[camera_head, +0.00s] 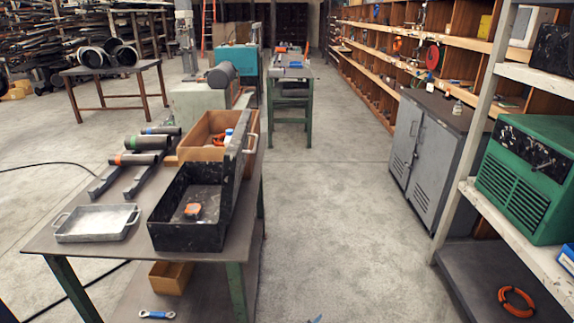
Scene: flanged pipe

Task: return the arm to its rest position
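Neither of my grippers and no part of my arms that I can be sure of shows in the head view. Three short grey pipes lie on a dark rack at the left of the near table: one with a blue band (160,130), one with a green band (150,142) and one with an orange band (136,158). A small blue piece (315,320) is cut off at the bottom edge; I cannot tell what it is.
Grey cabinets (425,150) and a shelf with a green machine (527,175) stand right. The floor (325,200) between is clear.

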